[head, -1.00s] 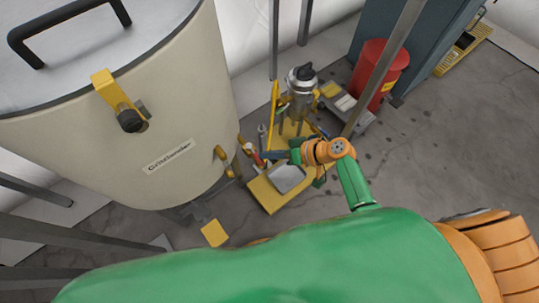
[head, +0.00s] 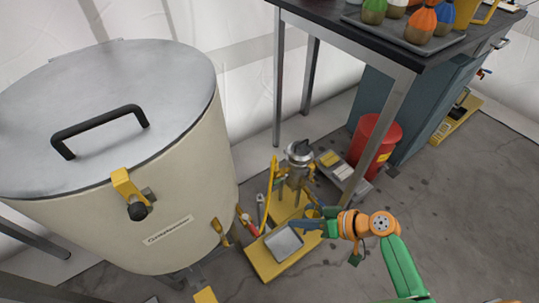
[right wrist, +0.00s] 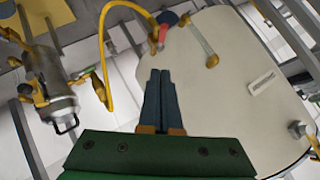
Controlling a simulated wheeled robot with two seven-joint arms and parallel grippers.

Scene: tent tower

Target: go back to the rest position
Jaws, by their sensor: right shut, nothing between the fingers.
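My right gripper (head: 308,222) is shut and empty in the head view. It hangs above the yellow cart or stand (head: 262,263) with a grey tray (head: 283,243) on it. Its two blue-grey fingers lie together in the right wrist view (right wrist: 160,76), pointing toward the large cream drum. My right arm, green and orange, comes in from the bottom right. My left gripper is not in view.
The large cream drum (head: 95,225) with a grey lid stands at left. A metal canister (head: 299,155) with a yellow hose (head: 270,185) stands behind the gripper. A red bin (head: 374,147) and a dark table (head: 345,32) are at back right. Grey floor (head: 470,220) at right is clear.

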